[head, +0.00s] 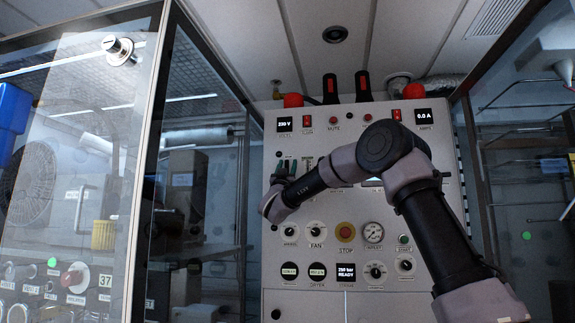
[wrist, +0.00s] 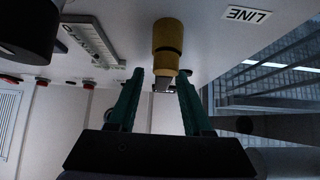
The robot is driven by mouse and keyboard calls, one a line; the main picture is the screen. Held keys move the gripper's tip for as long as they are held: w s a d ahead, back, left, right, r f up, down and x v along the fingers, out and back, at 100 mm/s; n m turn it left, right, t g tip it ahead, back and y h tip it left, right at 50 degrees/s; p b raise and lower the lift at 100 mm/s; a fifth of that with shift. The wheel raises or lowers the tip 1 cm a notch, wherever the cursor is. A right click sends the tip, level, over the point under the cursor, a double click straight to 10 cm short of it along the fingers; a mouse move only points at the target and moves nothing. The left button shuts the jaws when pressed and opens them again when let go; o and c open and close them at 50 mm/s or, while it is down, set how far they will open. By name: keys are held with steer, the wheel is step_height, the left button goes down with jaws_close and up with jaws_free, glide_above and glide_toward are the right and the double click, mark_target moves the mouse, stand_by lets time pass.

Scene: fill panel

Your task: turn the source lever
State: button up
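The control panel (head: 335,215) faces me, and my gripper (head: 282,170) is at its upper left part. In the wrist view my gripper (wrist: 160,76) has its two teal fingers apart. A brass-coloured round fitting (wrist: 167,45) on the panel lies just beyond the fingertips, and a small grey piece at its end shows between them. I cannot tell whether the fingers touch it. No label reading "source" is legible, so I cannot tell for sure which part is the source lever. My gripper and forearm hide part of the panel's left side in the head view.
A slotted grey plate (wrist: 92,42) and a large black round part (wrist: 28,30) are beside the fitting. A "LINE" label (wrist: 248,15) is on the other side. Glass cabinets (head: 85,150) stand at left.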

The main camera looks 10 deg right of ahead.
steer(key=v, duration=1)
steer(key=shift+s+f, duration=0.25)
steer(key=shift+s, duration=0.05)
steer(key=s+d+f+g+y, duration=0.3)
steer(key=s+d+f+g, duration=0.2)
steer(key=s+f, duration=0.3)
steer(key=s+d+f+g+y, duration=0.4)
steer(key=s+f+g, duration=0.3)
steer(key=s, duration=0.8)
steer(key=s+d+f+g+y, duration=0.3)
steer(key=s+d+f+g, duration=0.3)
steer(key=s+f, duration=0.4)
steer(key=s, duration=0.2)
steer(key=shift+s+d+f, duration=0.25)
steer(key=shift+s, duration=0.1)
steer(key=shift+s+r, duration=0.1)
